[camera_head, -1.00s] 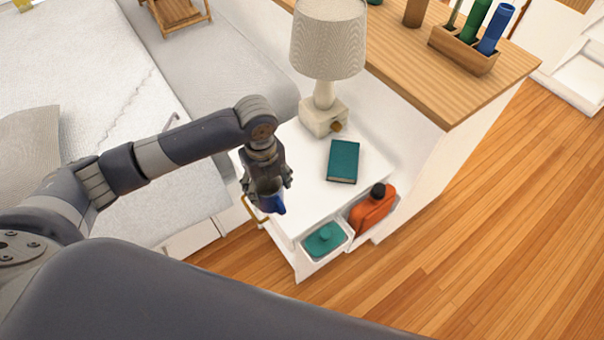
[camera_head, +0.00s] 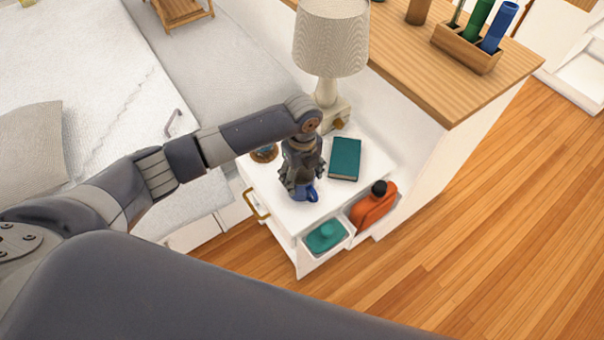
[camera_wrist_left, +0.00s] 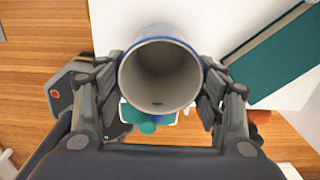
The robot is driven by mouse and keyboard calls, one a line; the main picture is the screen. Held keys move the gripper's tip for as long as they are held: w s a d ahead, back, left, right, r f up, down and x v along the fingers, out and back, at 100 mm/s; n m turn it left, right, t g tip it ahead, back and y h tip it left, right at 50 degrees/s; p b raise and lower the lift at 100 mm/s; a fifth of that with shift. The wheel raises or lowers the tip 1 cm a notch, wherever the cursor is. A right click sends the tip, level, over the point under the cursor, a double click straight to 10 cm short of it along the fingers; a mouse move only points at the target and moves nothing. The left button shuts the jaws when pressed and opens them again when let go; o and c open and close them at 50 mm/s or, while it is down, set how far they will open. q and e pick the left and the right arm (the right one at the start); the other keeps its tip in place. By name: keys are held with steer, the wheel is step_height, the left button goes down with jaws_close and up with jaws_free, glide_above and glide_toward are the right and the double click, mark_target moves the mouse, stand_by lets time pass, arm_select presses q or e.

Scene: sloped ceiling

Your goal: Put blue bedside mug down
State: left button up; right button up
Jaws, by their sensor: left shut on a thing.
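The blue mug (camera_head: 303,194) is in my left gripper (camera_head: 301,186), over the front part of the white bedside table top (camera_head: 335,197). In the left wrist view the mug (camera_wrist_left: 160,76) is seen from above, empty and grey inside with a blue rim. The fingers of my left gripper (camera_wrist_left: 160,90) are shut on both its sides. I cannot tell whether the mug's base touches the table top. My right gripper is not in view.
A teal book (camera_head: 345,159) lies right of the mug, and a lamp (camera_head: 331,50) stands behind. A small round brown item (camera_head: 264,153) is at the table's left. Side holders carry a teal container (camera_head: 326,237) and an orange bottle (camera_head: 373,205). Some white top in front is clear.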

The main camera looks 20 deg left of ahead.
arm_select(q)
steer(key=o, duration=1.3)
steer(key=shift+f, duration=0.1)
step_height(320, 180, up, 12)
